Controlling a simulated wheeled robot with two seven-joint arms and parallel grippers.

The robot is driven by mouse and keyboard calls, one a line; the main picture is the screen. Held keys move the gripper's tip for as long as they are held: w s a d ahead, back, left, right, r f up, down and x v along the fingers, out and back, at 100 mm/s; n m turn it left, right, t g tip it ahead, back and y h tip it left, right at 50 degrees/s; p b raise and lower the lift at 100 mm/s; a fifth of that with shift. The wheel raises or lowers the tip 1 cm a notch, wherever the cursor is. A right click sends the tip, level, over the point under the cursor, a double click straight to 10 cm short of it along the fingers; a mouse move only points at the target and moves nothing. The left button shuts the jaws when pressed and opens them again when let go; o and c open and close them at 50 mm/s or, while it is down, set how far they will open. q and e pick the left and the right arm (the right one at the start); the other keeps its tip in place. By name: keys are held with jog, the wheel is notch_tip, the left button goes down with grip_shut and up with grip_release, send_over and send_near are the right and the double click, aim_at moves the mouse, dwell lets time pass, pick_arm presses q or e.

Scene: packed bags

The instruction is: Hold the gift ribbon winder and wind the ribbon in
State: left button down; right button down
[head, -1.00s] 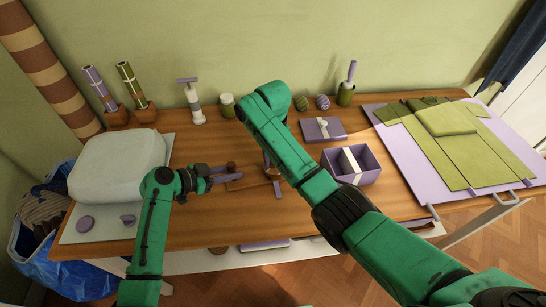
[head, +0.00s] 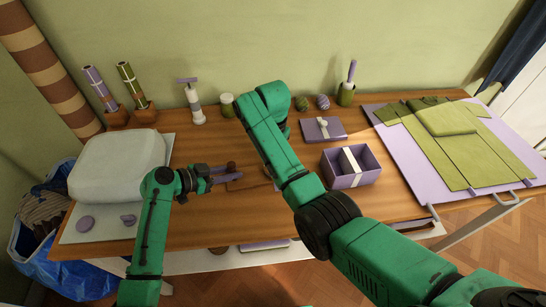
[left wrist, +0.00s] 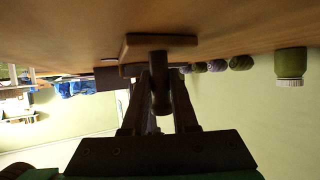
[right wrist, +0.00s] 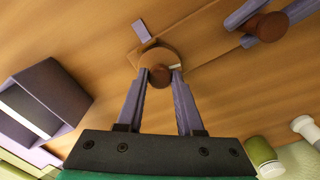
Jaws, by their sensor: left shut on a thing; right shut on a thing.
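The gift ribbon winder is a small wooden board (head: 240,184) with a brown grip knob (head: 231,166) and a round wooden reel (right wrist: 150,57) with a brown crank knob (right wrist: 160,76). My left gripper (head: 238,174) is shut on the grip knob, which also shows in the left wrist view (left wrist: 159,90). My right gripper (right wrist: 160,82) is shut on the crank knob; my right arm hides most of it in the head view. A small lilac strip (right wrist: 141,30), perhaps the ribbon's end, lies beyond the reel.
An open purple box (head: 352,178) with a pale band stands right of the winder, its lid (head: 323,130) behind. A green jar (head: 227,106) and striped balls (head: 322,102) line the back. A grey cushion-like block (head: 117,165) sits left. Bare table lies before the winder.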

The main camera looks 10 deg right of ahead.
jog(key=shift+m, duration=0.4)
jog(key=c, duration=0.5)
grip_release()
jog(key=shift+c, duration=0.2)
